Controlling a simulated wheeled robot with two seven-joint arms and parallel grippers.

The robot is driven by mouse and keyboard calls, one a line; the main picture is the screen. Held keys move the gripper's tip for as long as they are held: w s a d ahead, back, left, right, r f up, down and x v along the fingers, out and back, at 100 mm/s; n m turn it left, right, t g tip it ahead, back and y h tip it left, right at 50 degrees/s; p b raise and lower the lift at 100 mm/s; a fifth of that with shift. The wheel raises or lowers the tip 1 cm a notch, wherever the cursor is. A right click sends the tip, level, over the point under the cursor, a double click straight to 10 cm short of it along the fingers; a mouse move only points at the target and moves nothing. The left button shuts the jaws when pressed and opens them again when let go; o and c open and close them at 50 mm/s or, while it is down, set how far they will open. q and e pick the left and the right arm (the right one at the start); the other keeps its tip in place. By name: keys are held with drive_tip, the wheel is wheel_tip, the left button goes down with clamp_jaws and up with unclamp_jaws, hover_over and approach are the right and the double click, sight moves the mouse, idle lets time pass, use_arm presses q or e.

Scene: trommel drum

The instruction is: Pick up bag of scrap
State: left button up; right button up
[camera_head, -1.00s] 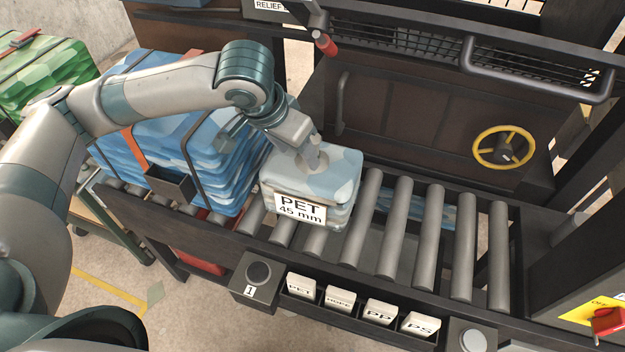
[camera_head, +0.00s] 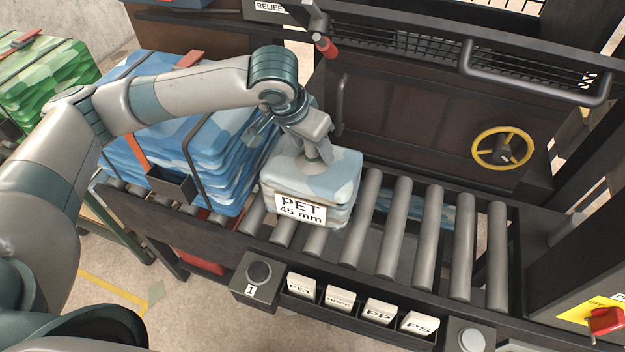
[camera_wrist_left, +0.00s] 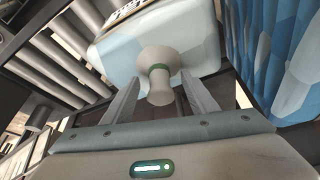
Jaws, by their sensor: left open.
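The bag of scrap (camera_head: 312,176) is a pale blue and beige block with a white label reading "PET 45 mm". It stands on the roller conveyor, with a grey knob (camera_head: 319,160) on top. My left gripper (camera_head: 318,147) is at the knob, above the bag. In the left wrist view, its two fingers are apart on either side of the flared knob (camera_wrist_left: 159,72), and the pale bag (camera_wrist_left: 190,38) lies beyond. I cannot tell whether either finger touches the knob. My right gripper is not in view.
A big strapped blue bale (camera_head: 205,150) stands close to the bag's left. Bare rollers (camera_head: 430,240) lie to the right. A dark machine panel with a yellow handwheel (camera_head: 503,148) is behind. Label blocks (camera_head: 340,300) and a button box (camera_head: 257,275) line the front.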

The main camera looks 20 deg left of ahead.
use_arm(q)
drive_tip(key=shift+f, duration=0.15)
idle(0.3)
clamp_jaws()
drive_tip(key=shift+w, duration=0.1)
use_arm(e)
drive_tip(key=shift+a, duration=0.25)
